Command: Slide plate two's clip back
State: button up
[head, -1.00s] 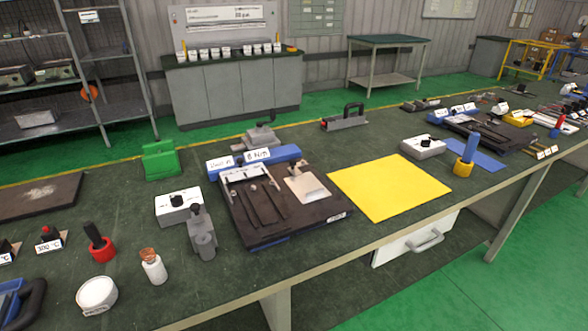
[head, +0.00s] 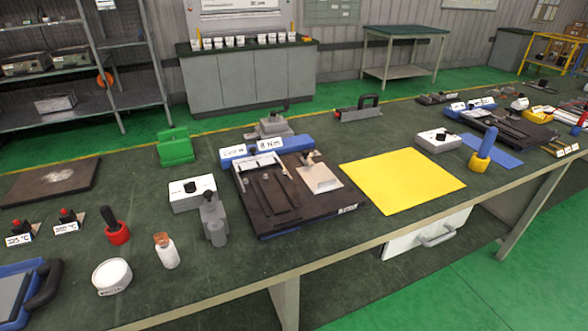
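A dark assembly board (head: 285,222) lies on the bench left of a yellow mat. A blue bar with white labels (head: 270,143) runs along its back. The labels are too small to read with certainty. On the board are a thin dark frame, a pale clip-like bar (head: 258,167) at the frame's back end, and a beige plate (head: 320,178) with a small upright post. A similar dark board (head: 497,128) with blue labelled parts lies farther right. I cannot tell which one is plate two. My gripper is not in view.
The yellow mat (head: 402,181) lies flat and clear. A grey stand (head: 213,220), white switch box (head: 192,194), corked bottle (head: 167,252), red-based tool (head: 117,232) and white round pot (head: 112,276) stand left.

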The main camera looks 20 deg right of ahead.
aim_at(306, 160)
jog(key=i+l, duration=0.85)
jog(key=i, duration=0.15)
